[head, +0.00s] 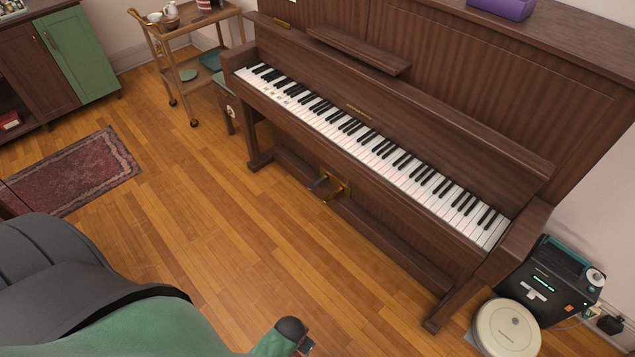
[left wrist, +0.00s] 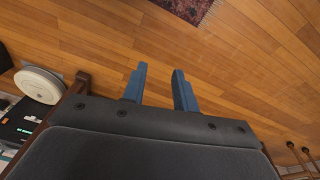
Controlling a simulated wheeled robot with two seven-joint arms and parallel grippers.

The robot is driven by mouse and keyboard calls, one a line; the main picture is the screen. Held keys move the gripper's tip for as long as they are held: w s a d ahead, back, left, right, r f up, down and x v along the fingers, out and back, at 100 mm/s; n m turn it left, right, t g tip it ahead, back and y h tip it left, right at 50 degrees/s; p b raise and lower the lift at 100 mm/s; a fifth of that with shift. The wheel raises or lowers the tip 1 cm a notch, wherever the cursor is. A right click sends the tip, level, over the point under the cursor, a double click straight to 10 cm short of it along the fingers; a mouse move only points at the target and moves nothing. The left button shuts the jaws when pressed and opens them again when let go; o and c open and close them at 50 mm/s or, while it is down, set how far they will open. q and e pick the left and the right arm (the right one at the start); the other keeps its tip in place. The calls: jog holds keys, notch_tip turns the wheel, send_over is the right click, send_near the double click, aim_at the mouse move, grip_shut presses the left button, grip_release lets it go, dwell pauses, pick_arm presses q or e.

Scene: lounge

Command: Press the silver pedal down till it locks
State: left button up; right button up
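Two pedals stick out low at the front of the upright piano (head: 400,120). The left one looks silver-grey (head: 318,184) and the right one is brass (head: 331,195). They come from a brass plate (head: 345,186) in the bottom rail. At this size I cannot tell how far either pedal is down. In the left wrist view, my left gripper (left wrist: 161,68) has its two blue fingers apart with nothing between them, floor behind them. The pedals are not visible there. In the head view its fingers are not visible. My right gripper is not in view.
A round cream robot vacuum (head: 507,328) and a black box-shaped device (head: 545,280) stand at the piano's right end. A wooden cart (head: 188,62) stands beyond its left end. A red rug (head: 75,178) lies at left. The wooden floor before the pedals is clear.

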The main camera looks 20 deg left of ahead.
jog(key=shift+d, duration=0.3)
